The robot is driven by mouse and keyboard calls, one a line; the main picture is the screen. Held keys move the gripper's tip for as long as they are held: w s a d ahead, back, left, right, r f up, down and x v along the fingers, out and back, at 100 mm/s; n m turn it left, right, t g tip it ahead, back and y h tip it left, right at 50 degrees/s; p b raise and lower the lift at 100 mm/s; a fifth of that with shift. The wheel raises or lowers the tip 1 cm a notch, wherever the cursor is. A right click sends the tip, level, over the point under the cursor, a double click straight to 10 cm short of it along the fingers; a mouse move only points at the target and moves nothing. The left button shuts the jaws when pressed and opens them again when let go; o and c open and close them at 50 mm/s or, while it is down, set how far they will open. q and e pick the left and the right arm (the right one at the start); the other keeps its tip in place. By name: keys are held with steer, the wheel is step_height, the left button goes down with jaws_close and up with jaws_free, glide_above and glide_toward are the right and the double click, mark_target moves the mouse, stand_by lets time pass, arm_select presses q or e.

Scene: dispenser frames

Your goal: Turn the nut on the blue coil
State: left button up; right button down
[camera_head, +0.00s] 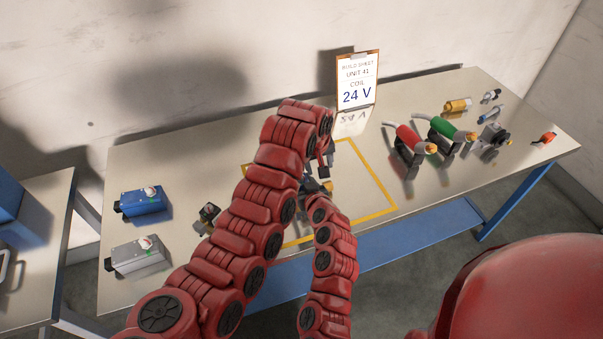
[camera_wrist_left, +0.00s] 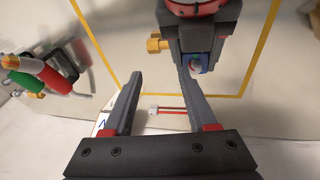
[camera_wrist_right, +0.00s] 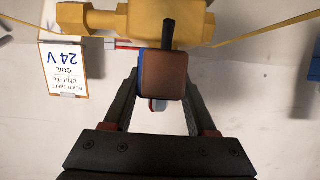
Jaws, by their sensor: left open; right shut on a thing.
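My right gripper (camera_wrist_right: 163,82) is shut on the blue coil (camera_wrist_right: 141,66), a block with a blue side and a brown face. A yellow brass body (camera_wrist_right: 185,22) and a black stem lie just beyond it. In the left wrist view the right gripper's dark fingers sit around the blue coil (camera_wrist_left: 203,61), which has a small pale-and-red round part, perhaps the nut (camera_wrist_left: 196,68); a brass fitting (camera_wrist_left: 157,45) sticks out beside it. My left gripper (camera_wrist_left: 158,75) is open and empty, apart from the coil. In the head view both arms meet over the yellow-outlined area and mostly hide the coil.
A build sheet (camera_head: 357,75) reading "24 V" stands at the back. Blue (camera_head: 146,204) and grey (camera_head: 138,258) boxes lie left. Red-handled (camera_head: 408,139) and green-handled (camera_head: 445,128) tools and small parts (camera_head: 457,105) are right. The yellow square's right part is clear.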

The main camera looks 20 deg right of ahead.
arm_select(q)
steer(key=s+a+r+t+y, duration=0.2)
steer(key=a+r+y, duration=0.1)
steer(key=a+r, duration=0.15)
steer(key=shift+n, duration=0.4)
steer(key=x, duration=0.7)
steer(key=d+x, duration=0.1)
steer(key=x, duration=0.3)
steer(key=shift+w, duration=0.2)
jaws_close()
